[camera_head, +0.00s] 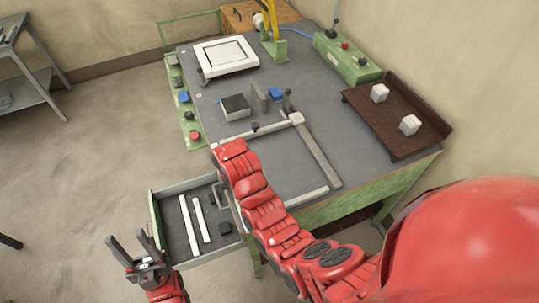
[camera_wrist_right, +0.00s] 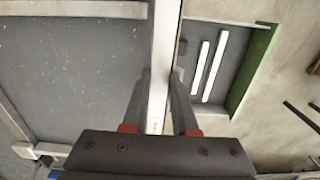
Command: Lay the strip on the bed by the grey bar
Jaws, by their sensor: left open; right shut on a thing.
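My right gripper (camera_wrist_right: 160,78) is shut on a white strip (camera_wrist_right: 163,35), which runs lengthwise away between its fingers in the right wrist view. The strip appears over the left edge of the grey bed (camera_head: 272,168); whether it touches is unclear. My red right arm hides this strip and the gripper in the head view. The grey bar (camera_head: 320,155) stands along the bed's right side; it also shows at lower left in the right wrist view (camera_wrist_right: 14,122). My left gripper (camera_head: 132,250) is open and empty beside the drawer, low at left.
The open drawer (camera_head: 153,205) holds two white strips (camera_head: 189,228) and dark blocks (camera_head: 225,228). A dark-topped box (camera_head: 235,107) and a blue block (camera_head: 276,94) stand behind the bed. A brown tray (camera_head: 397,132) with two white blocks is at right. The bed's middle looks clear.

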